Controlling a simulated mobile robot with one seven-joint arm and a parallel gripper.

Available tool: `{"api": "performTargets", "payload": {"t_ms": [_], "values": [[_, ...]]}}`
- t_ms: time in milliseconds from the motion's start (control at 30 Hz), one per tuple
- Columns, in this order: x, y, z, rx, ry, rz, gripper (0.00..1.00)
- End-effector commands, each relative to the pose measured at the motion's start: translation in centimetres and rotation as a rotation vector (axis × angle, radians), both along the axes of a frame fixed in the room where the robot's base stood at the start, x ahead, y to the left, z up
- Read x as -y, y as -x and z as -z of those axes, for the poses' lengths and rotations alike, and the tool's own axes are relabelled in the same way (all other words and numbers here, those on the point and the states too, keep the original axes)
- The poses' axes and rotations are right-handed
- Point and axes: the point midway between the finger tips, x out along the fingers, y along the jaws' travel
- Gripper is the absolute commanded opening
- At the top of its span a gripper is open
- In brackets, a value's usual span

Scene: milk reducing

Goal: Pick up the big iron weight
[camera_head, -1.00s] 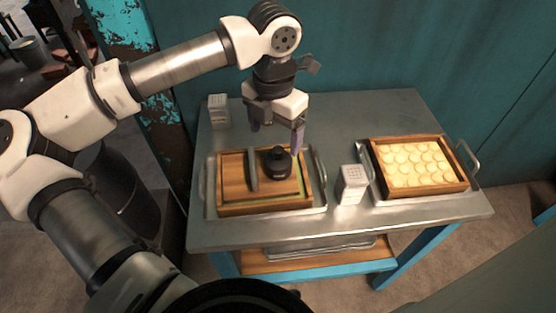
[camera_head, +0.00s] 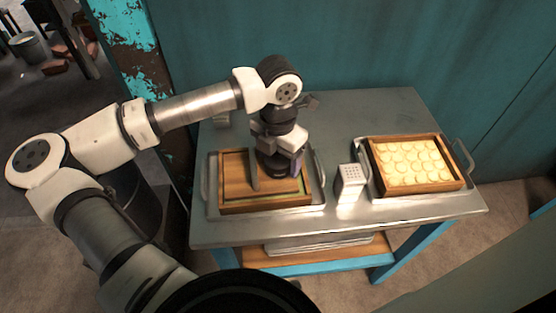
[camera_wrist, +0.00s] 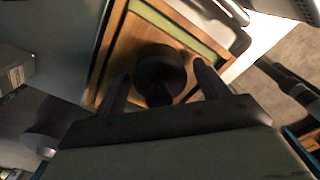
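The big iron weight is a dark, rounded block on a wooden lid (camera_head: 235,178) in the left tray; it shows in the wrist view (camera_wrist: 160,75). In the head view my gripper (camera_head: 277,163) is right over it and hides most of it. In the wrist view my gripper (camera_wrist: 161,78) is open, with one finger on each side of the weight. I cannot tell whether either finger touches it. The weight rests on the wood.
A white perforated box (camera_head: 349,185) stands on the metal table (camera_head: 400,110) between the trays. At the right, a wooden frame (camera_head: 458,178) holds several pale round pieces.

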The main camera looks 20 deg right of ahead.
Motion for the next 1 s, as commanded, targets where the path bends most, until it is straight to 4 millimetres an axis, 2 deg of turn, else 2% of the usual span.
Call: {"api": "performTargets", "payload": {"t_ms": [67, 533, 833, 1000], "values": [[0.0, 0.0, 0.0, 0.000, 0.000, 0.000, 0.62], [0.0, 0.0, 0.0, 0.000, 0.000, 0.000, 0.01], [0.0, -0.1, -0.4, 0.003, 0.002, 0.000, 0.00], [0.0, -0.2, -2.1, 0.006, 0.000, -0.001, 0.00]]}}
